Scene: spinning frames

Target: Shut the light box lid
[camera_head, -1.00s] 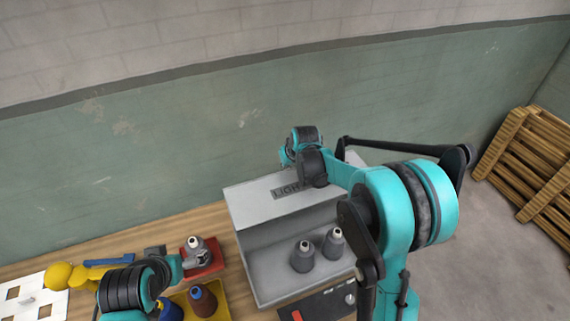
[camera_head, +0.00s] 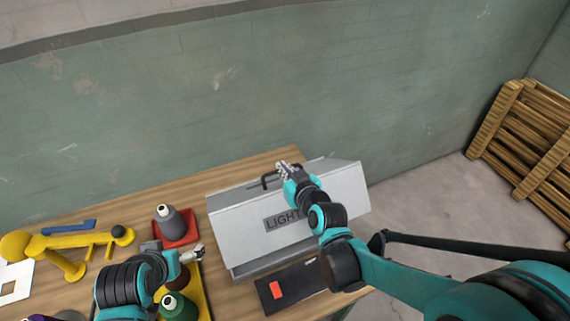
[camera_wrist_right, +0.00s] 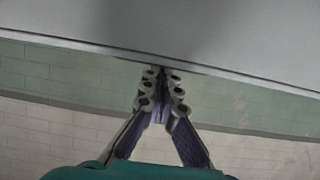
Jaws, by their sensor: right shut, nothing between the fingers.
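The light box is grey, and its lid (camera_head: 240,232), marked LIGHT, is swung down over the front in the head view. The box's interior and the cones in it are hidden. I cannot tell if the lid's lower edge sits fully flush. A dark handle (camera_head: 268,180) stands at the lid's upper edge. My right gripper (camera_head: 285,168) is shut and empty beside the handle, above the box. In the right wrist view its fingers (camera_wrist_right: 161,75) point at a pale grey surface. My left gripper (camera_head: 194,254) is low over the yellow tray; its fingers are too small to read.
A grey cone (camera_head: 170,222) stands on a red tray (camera_head: 190,238) left of the box. A yellow tray (camera_head: 203,295) holds a green cone (camera_head: 178,307). A dark panel with a red switch (camera_head: 277,289) lies in front of the box. A yellow stand (camera_head: 70,242) is at far left.

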